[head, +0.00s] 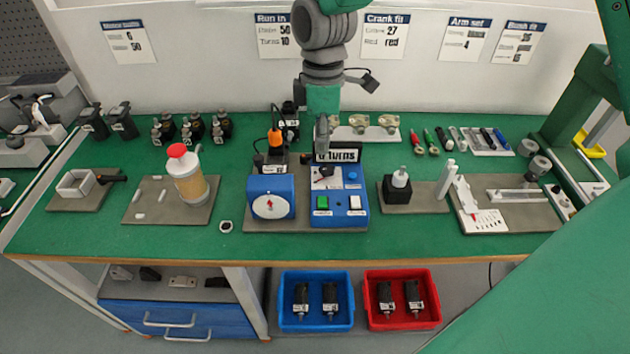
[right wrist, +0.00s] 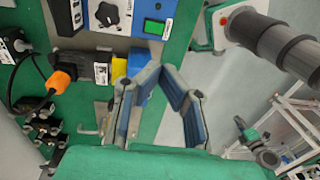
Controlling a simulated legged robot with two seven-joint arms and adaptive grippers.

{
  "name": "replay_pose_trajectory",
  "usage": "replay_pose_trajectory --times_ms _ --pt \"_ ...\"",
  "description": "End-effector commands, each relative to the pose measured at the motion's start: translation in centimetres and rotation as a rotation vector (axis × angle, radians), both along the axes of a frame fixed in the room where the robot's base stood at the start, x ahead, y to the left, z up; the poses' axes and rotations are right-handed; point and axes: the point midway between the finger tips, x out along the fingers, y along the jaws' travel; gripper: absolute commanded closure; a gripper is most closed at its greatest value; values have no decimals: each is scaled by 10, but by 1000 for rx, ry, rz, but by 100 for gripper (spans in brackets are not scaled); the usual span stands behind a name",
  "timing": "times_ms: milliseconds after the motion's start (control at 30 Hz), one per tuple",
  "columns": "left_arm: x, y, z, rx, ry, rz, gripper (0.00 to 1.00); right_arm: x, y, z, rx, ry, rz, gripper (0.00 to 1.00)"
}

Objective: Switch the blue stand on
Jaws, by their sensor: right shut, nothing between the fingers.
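The blue stand (head: 338,215) is at the middle of the green bench. Its panel has a green switch (head: 322,203), a white switch (head: 354,203), a black knob and a small blue button. A black display (head: 345,156) behind the panel reads what looks like "0 TURNS". A blue box (head: 270,183) with a white dial and red pointer stands to its left. My right gripper (head: 322,150) is shut and empty, above the back of the stand. My left gripper is not in view.
An orange plug (head: 275,137) with a cable stands behind the dial box. A red-capped bottle (head: 190,175) is to the left, and a black block with a white top (head: 398,185) to the right. Blue (head: 287,318) and red (head: 373,314) bins sit below the bench.

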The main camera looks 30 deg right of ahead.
Motion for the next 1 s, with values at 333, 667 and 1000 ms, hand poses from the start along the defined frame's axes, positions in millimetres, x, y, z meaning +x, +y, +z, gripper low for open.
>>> replay_pose_trajectory --times_ms 333,667,1000 --pt "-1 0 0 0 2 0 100 1 -5 -4 4 5 0 100" --pt "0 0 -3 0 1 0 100 -5 -1 -52 2 9 -1 100" --pt "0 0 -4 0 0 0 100 -13 4 -119 3 7 -1 100"
